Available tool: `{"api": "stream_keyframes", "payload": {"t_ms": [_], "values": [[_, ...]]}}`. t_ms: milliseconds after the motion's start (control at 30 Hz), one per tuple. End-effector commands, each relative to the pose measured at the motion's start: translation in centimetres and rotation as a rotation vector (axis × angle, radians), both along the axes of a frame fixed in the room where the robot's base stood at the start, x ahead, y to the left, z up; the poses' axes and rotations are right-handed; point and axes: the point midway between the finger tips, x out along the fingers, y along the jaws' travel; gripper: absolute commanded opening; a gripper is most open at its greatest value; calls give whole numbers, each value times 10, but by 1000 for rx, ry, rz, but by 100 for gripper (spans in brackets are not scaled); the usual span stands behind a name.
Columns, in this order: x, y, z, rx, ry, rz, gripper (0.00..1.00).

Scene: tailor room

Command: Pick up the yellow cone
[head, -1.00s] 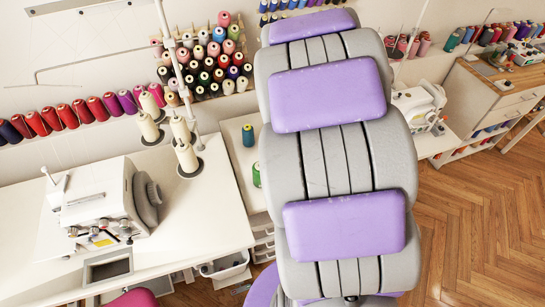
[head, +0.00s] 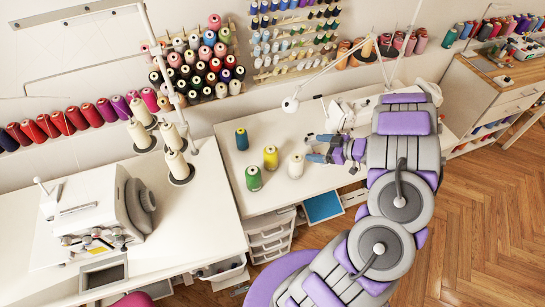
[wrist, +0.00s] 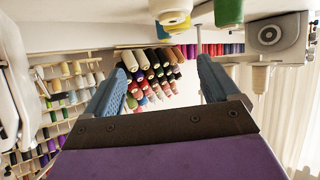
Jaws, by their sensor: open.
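The yellow cone (head: 270,157) stands upright on the white table (head: 230,184), between a blue cone (head: 241,139), a green cone (head: 253,178) and a white cone (head: 296,166). My gripper (head: 312,147) is open and empty, to the right of the yellow cone, with its fingers pointing left. The white cone stands close to the fingers, on the near side. In the wrist view, both fingers of my gripper (wrist: 160,72) are spread apart with nothing between them. Cones hang upside down at that view's top edge, the green cone (wrist: 228,12) among them.
A white sewing machine (head: 350,110) and a lamp (head: 291,104) stand behind my gripper. Thread racks (head: 200,62) line the back wall. Tall cream cones (head: 176,164) on a stand and another machine (head: 95,215) occupy the left table.

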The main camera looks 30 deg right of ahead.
Motion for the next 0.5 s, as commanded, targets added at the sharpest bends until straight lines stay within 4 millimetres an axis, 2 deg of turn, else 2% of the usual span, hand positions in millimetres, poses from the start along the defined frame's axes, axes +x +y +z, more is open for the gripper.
{"api": "stream_keyframes", "payload": {"t_ms": [100,200,500], "values": [[-10,16,-1,64,-27,34,89],[-8,28,-1,80,-36,47,89],[36,47,-25,84,-37,48,89]]}}
